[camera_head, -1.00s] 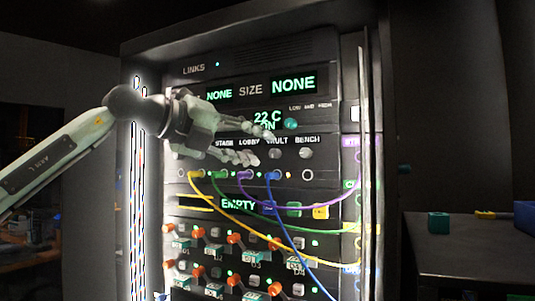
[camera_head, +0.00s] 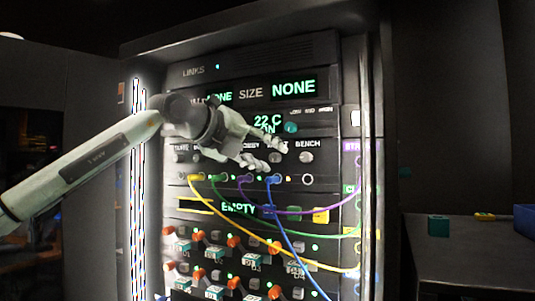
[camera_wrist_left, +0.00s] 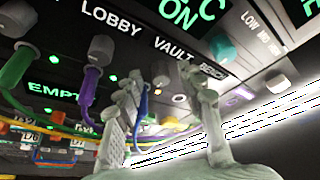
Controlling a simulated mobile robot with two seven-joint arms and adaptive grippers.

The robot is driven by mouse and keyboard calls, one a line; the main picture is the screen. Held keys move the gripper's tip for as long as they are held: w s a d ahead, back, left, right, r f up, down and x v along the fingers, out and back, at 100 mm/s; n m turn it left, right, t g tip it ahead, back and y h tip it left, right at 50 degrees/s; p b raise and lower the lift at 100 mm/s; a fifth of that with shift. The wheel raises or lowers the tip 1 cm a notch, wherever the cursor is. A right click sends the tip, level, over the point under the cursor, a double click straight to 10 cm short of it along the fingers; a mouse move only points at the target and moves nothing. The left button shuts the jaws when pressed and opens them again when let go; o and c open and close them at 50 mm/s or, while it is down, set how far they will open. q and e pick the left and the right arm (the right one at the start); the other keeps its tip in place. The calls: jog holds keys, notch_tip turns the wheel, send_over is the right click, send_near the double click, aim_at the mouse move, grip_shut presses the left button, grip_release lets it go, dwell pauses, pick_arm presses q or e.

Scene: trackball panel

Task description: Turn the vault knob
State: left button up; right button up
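The vault knob (camera_head: 276,157) is a small grey knob under the VAULT label, in the row of knobs on the panel. Fingers and arm hide part of the label row in the head view. My right gripper is not in view.
The bench knob (camera_head: 306,157) is just right of the vault knob. A teal knob (camera_head: 291,128) is above. Plugged cables, including a blue one (camera_head: 287,225), hang below. Orange-handled switches fill the lower panel. A dark table (camera_head: 460,260) stands at right.

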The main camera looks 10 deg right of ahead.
pick_arm(q)
grip_shut()
